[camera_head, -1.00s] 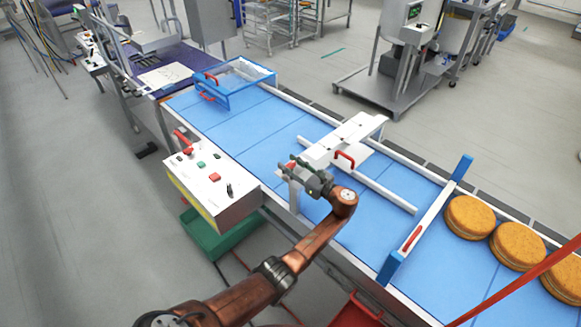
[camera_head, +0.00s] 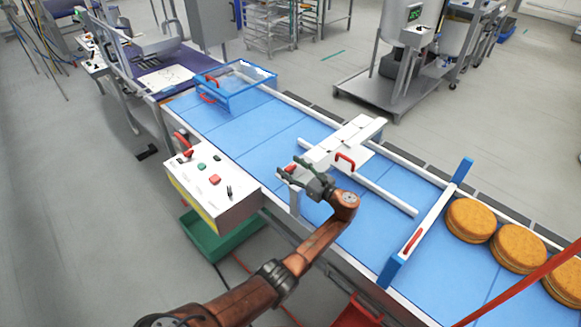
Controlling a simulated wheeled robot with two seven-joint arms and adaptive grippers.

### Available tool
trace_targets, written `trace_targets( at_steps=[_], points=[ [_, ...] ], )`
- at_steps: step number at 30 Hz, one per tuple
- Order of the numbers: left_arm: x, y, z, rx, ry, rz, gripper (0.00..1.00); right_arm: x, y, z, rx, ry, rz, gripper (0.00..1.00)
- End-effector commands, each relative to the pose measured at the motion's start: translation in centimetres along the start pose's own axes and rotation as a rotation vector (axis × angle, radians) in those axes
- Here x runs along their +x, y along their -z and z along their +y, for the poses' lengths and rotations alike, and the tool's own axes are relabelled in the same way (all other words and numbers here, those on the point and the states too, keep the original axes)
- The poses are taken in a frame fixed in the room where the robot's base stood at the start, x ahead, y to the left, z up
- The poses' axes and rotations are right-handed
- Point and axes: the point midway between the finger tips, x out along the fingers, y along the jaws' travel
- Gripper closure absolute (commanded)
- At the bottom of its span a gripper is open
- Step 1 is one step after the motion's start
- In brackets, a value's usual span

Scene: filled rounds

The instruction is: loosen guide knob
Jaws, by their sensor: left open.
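My left gripper (camera_head: 294,168) is at the near edge of the blue conveyor, by the near end of the white guide bridge (camera_head: 345,139). It is open, and its fingers point left. A small red knob (camera_head: 289,168) shows at the near end of the bridge, right at the fingertips and partly covered by them. I cannot tell whether the fingers touch it. A white guide rail (camera_head: 385,191) runs along the belt beyond the gripper. A red handle (camera_head: 345,160) stands on the bridge's right side. My right gripper is not in view.
A white control box (camera_head: 212,182) with buttons stands left of the gripper, above a green bin (camera_head: 215,236). A blue-framed gate (camera_head: 425,230) crosses the belt at right, with round cakes (camera_head: 470,220) beyond it. A blue clear-topped guard (camera_head: 233,85) stands at the far left.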

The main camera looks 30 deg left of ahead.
Motion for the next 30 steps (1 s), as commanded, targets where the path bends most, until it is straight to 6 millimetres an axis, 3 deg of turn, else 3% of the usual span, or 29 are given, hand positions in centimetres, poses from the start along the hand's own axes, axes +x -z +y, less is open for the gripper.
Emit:
trace_targets(
  at_steps=[12,18,30],
  points=[
    [-7.9,0.0,-0.1,0.000,0.004,0.001,0.45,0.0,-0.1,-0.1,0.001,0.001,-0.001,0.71],
    [-10.7,0.0,-0.1,0.000,0.002,0.000,0.45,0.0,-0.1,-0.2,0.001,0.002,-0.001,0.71],
    [-11.6,0.0,-0.1,0.000,0.001,-0.001,0.45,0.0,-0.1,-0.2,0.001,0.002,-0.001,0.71]
  ],
)
